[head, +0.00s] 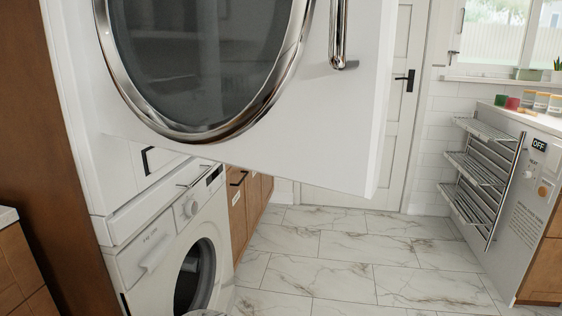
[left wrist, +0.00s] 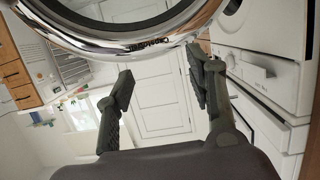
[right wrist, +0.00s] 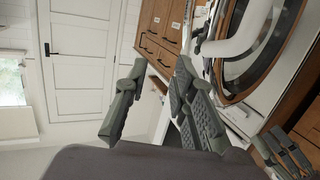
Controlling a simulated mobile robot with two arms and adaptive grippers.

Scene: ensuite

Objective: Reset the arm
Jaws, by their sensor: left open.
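A white appliance door (head: 350,135) with a round, chrome-rimmed dark window (head: 200,60) stands open across the upper head view. No gripper shows in the head view. In the left wrist view my left gripper (left wrist: 160,75) is open with nothing between its fingers. A chrome ring (left wrist: 125,38) curves just beyond its fingertips; I cannot tell if they touch. In the right wrist view my right gripper (right wrist: 155,72) has its fingers apart and nothing held. A round door rim (right wrist: 265,70) is to its right, partly covered by grey-green and white parts.
A front-loading washing machine (head: 170,258) stands below the open door, beside brown cabinets (head: 250,203). A closed white door (head: 393,140) is at the back. The marble floor (head: 350,265) between is clear.

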